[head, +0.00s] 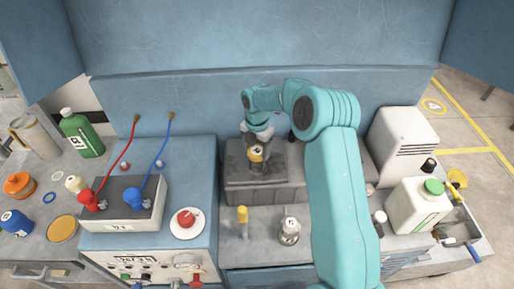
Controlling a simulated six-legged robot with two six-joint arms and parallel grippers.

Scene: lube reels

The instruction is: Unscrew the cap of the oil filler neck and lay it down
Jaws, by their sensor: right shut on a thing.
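My right gripper (257,141) reaches down over a dark grey block (240,189) in the middle of the bench. It is shut on a small yellow and dark piece, which looks like the cap (257,154) of the oil filler neck. The piece is upright at the top of the block. The neck itself is hidden, and I cannot tell whether the cap sits on it or is apart from it. My left gripper is not in view.
A yellow-topped fitting (242,215) and a metal fitting (289,231) stand in front of the block. A red knob (186,219) and a box with red and blue nozzles (118,212) are at left. A white jug (419,205) stands at right. A blue wall (250,40) rises behind.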

